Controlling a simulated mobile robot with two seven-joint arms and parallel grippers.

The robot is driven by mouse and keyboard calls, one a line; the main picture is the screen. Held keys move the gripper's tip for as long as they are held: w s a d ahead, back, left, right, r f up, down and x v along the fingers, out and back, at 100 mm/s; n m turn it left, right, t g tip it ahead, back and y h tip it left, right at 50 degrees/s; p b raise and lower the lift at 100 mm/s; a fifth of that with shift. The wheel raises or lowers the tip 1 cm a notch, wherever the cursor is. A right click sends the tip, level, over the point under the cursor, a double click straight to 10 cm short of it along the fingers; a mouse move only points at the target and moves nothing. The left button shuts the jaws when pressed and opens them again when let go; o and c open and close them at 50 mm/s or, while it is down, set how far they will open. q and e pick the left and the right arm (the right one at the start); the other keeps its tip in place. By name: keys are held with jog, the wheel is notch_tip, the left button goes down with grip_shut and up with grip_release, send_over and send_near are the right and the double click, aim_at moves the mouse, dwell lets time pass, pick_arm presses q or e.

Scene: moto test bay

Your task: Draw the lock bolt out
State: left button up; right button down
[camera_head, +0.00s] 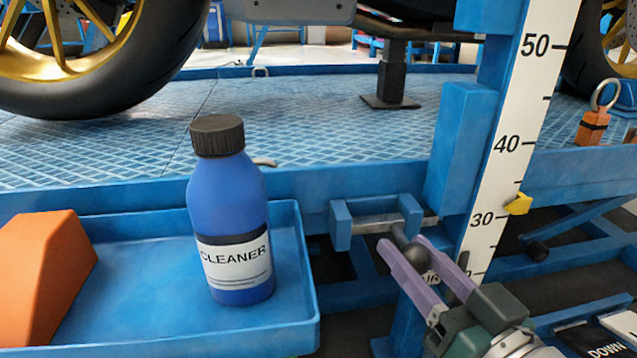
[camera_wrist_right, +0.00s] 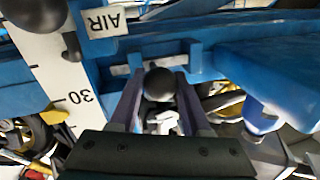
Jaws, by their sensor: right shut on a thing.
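The lock bolt (camera_head: 376,226) is a grey metal bar lying across a blue bracket (camera_head: 341,226) on the lift's side rail. Its right end reaches toward the blue post; I cannot tell whether it enters the post. A dark ball knob (camera_head: 412,255) stands off the bolt toward me. My right gripper (camera_head: 402,246) has its two purple fingers on either side of the knob, shut on it. In the right wrist view the knob (camera_wrist_right: 158,84) sits between the fingertips (camera_wrist_right: 156,92). My left gripper is not in view.
A blue tray (camera_head: 310,290) at the left holds a blue cleaner bottle (camera_head: 228,200) and an orange block (camera_head: 40,270). A white height scale (camera_head: 520,120) with a yellow pointer (camera_head: 518,204) stands right of the bolt. An AIR label (camera_wrist_right: 103,21) and another dark knob (camera_wrist_right: 72,45) are nearby.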

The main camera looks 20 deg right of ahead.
aim_at(359, 229)
jog(key=a, duration=0.1)
jog(key=w+a, duration=0.1)
jog(key=a, duration=0.1)
jog(key=shift+a, duration=0.25)
jog(key=shift+s+d, duration=0.1)
jog(key=shift+d, duration=0.1)
jog(key=c, duration=0.8)
grip_release()
jog(key=shift+a, duration=0.1)
jog(key=o, duration=0.4)
jog(key=shift+a, duration=0.25)
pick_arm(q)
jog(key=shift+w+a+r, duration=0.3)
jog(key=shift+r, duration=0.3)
pick_arm(e)
jog(key=shift+d, duration=0.15)
jog(key=shift+s, duration=0.1)
